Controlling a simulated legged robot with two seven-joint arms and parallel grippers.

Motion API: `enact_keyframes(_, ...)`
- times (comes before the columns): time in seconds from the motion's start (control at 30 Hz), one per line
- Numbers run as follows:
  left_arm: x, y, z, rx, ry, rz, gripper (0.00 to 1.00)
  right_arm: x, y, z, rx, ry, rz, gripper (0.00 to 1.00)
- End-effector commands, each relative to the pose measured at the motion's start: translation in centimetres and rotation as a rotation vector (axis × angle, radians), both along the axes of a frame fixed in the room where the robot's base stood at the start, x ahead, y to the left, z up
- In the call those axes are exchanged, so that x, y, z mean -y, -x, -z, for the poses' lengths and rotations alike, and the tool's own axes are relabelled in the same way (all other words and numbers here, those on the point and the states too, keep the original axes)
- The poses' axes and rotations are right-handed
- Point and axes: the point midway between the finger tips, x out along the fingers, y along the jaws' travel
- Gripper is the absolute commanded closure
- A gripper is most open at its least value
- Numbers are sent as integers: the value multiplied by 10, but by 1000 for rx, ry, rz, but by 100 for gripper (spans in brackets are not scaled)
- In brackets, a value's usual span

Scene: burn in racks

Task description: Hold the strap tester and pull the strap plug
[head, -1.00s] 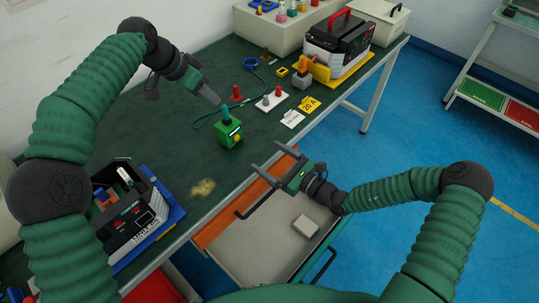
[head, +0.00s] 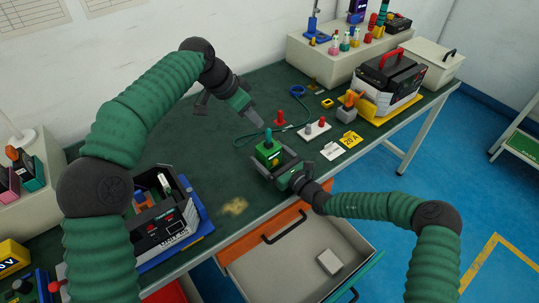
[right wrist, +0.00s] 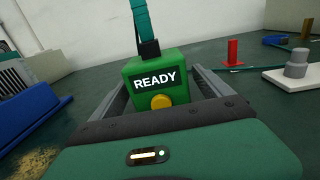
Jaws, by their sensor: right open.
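The strap tester (head: 264,156) is a green box standing upright on the dark green bench. In the right wrist view the tester (right wrist: 182,70) shows a READY display and a yellow button. A black plug (right wrist: 149,49) with a teal strap sits at its top. My right gripper (head: 273,160) is open, with its fingers on either side of the tester; I cannot tell whether they touch it. My left gripper (head: 250,116) hangs above and behind the tester, apart from the plug, empty as far as I see; its jaw opening is unclear.
Red and grey pegs on a white base (head: 313,132), a yellow 20 A tag (head: 350,140) and a blue ring (head: 297,91) lie behind and to the right. A black-and-white unit (head: 168,228) stands at left. An open drawer (head: 262,268) juts out below the bench edge.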

Motion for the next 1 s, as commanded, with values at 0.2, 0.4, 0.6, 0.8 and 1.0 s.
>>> enact_keyframes(0.2,1,0,0,0,0,0,64,0,0,1,0,0,0,11)
enact_keyframes(0.4,1,0,0,0,0,1,64,0,0,1,-1,1,0,37)
enact_keyframes(0.6,1,0,0,0,0,0,64,1,0,1,-1,1,0,63)
enact_keyframes(0.8,1,0,0,0,0,0,64,1,0,1,-1,1,1,87)
enact_keyframes(1.0,1,0,0,0,0,0,64,1,0,1,-2,1,1,87)
